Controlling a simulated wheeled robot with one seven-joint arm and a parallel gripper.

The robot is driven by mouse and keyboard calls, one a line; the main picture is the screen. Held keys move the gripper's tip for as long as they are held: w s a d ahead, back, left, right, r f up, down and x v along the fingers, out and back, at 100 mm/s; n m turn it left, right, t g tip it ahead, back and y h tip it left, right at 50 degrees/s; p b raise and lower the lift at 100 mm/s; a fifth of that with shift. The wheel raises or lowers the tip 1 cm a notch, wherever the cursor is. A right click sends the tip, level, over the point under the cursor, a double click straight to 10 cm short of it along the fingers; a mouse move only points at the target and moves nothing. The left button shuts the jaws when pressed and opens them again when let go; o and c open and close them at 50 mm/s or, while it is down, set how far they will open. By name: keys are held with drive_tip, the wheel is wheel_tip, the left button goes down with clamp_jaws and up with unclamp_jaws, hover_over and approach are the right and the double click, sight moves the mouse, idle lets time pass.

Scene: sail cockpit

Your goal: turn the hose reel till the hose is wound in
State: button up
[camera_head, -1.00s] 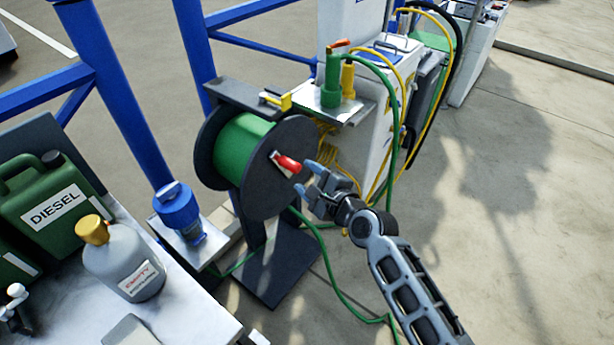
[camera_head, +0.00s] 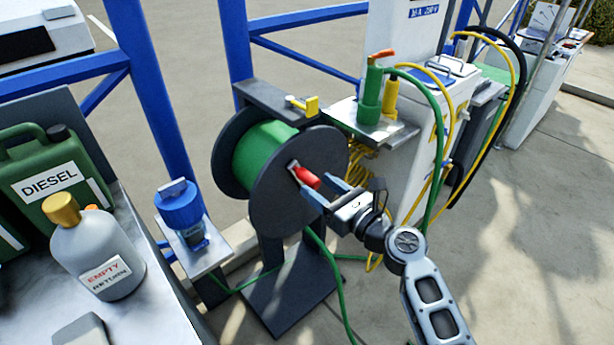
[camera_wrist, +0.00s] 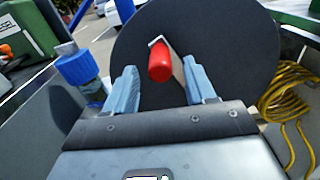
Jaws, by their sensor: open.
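The hose reel (camera_head: 290,195) is a dark drum with green hose (camera_head: 262,147) wound between two discs, on a dark stand. Its red crank handle (camera_head: 307,178) sticks out from the near disc. In the wrist view the red handle (camera_wrist: 160,62) shows between my fingers, just beyond them. My gripper (camera_head: 327,188) is open, its two blue-grey fingers pointing at the handle from the right. I cannot tell if either finger touches it. Loose green hose (camera_head: 332,275) hangs from the reel, runs down to the ground and toward the front. The hose's far end is not clear.
A yellow part (camera_head: 306,106) sits on the reel's top bracket. A blue pump-like unit (camera_head: 180,210) stands left of the reel. A table with a diesel can (camera_head: 55,180) and a grey bottle (camera_head: 97,255) is at left. A white cabinet with hoses stands behind right. Concrete at right is clear.

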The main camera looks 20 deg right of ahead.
sight(302, 175)
drive_tip(key=x, duration=0.6)
drive_tip(key=shift+w, duration=0.25)
drive_tip(key=shift+c, duration=0.4)
drive_tip(key=shift+a, duration=0.1)
clamp_jaws()
